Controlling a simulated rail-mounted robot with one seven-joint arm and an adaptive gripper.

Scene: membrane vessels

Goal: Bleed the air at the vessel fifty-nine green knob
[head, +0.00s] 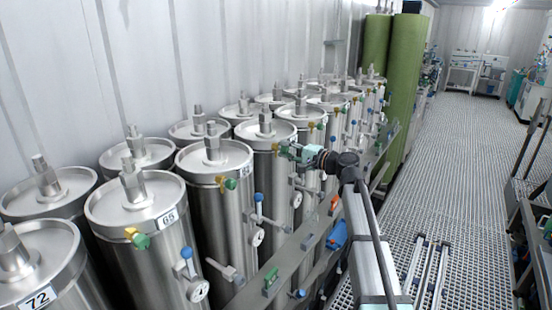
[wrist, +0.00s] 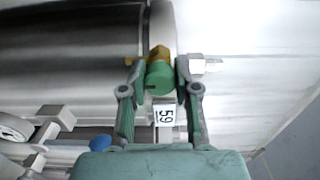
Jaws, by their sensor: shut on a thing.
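The vessel labelled 59 (wrist: 166,112) fills the upper part of the wrist view, a steel cylinder lying sideways in that picture. Its green knob (wrist: 159,77) sits on a brass fitting (wrist: 160,53) near the vessel's end cap. My gripper (wrist: 160,80) has one finger on each side of the green knob and is shut on it. In the head view my gripper (head: 288,151) reaches the top front of a vessel in the middle of the row. The knob there is mostly hidden by the gripper.
Other steel vessels stand close together, including those labelled 65 (head: 168,217) and 72 (head: 40,299), with green knobs, blue-handled valves (head: 186,253) and gauges (head: 199,290) jutting out. A metal rail (head: 250,293) runs along their front. The grated aisle (head: 455,140) at right is mostly clear.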

